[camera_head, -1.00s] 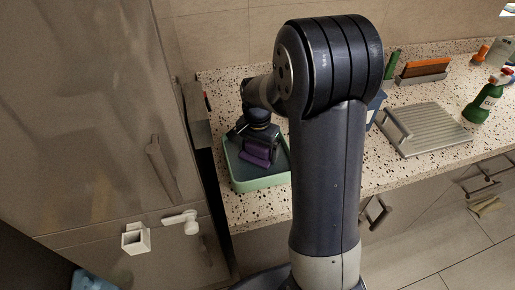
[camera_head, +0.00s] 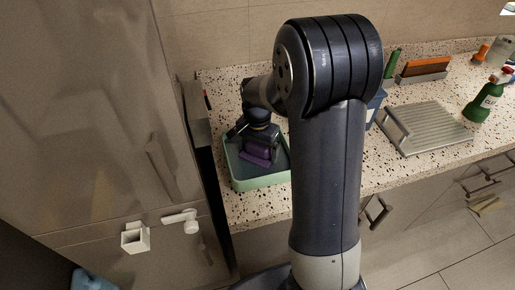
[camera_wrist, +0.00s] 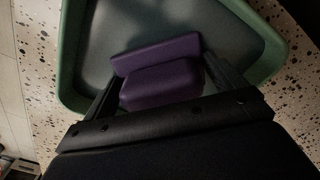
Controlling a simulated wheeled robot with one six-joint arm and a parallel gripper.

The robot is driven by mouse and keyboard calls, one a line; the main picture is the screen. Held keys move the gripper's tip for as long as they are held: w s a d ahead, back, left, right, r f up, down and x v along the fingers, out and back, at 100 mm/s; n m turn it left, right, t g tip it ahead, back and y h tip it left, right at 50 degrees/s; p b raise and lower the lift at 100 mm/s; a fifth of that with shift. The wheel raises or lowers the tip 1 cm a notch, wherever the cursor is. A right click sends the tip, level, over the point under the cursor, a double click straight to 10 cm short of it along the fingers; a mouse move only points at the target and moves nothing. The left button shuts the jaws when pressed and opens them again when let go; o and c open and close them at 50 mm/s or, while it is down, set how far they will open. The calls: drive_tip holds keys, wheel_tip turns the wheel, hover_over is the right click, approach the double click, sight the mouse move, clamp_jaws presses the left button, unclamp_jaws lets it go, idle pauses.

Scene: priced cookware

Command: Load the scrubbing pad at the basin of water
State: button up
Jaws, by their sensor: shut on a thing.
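The scrubbing pad (camera_wrist: 160,82) is purple, with a flat plate and a thicker block. It also shows in the head view (camera_head: 256,157) over the basin. My gripper (camera_wrist: 165,88) is shut on it, one finger on each side, pointing down into the basin. The basin (camera_head: 264,183) is a pale green tray with a dark grey-blue inside, on the speckled counter. Its green rim frames the pad in the wrist view (camera_wrist: 68,62). I cannot tell clearly whether the pad touches the water or the bottom. My arm hides the basin's right end.
To the right on the counter stand a ridged metal rack (camera_head: 432,129), an orange-topped brush or block (camera_head: 425,68) and a green spray bottle (camera_head: 485,103). A blue container (camera_head: 375,103) shows partly behind my arm. A tall cabinet (camera_head: 85,110) stands close on the left.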

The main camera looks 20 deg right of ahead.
idle(0.3)
drive_tip(key=shift+r+p, duration=2.75)
drive_tip(key=shift+r, duration=0.75)
